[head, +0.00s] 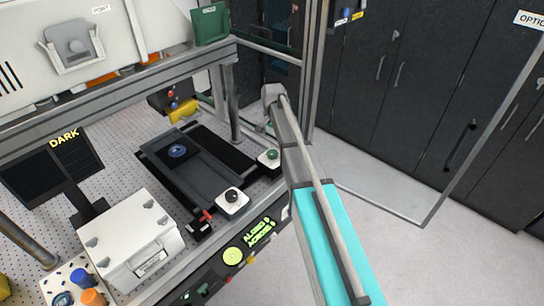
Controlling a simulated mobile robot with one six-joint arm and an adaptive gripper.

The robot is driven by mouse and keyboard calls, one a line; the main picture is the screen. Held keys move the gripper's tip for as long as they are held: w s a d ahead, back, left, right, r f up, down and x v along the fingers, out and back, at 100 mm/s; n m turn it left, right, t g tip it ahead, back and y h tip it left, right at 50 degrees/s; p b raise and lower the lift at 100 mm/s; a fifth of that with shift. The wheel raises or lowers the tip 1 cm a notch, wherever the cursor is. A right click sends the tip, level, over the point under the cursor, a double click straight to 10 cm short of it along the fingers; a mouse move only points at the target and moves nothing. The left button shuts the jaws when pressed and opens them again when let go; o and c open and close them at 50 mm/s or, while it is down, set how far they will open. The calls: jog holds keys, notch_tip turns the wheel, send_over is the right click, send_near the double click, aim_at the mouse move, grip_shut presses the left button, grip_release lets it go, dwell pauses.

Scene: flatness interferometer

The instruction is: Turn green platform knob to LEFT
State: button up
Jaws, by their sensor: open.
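The green platform knob (271,154) sits on a small white block (268,163) at the right front corner of the dark platform (195,165). Which way the knob points is too small to tell. A black knob (232,195) stands on a second white block, nearer and to the left. My grey and turquoise arm rises from the bottom right and passes just right of the green knob. I cannot make out gripper fingers at its far end, and nothing is seen touching the knob.
A white case (130,240) and a dark screen reading DARK (50,165) stand on the left. A lit green display (260,232) is on the front edge. A frame post (312,65) and clear panel stand close to my arm. Floor at right is clear.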

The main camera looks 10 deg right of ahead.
aim_at(273, 152)
jog(key=shift+f+b, duration=4.05)
jog(key=shift+f, duration=0.3)
jog(key=shift+c, duration=0.3)
jog(key=c, duration=1.1)
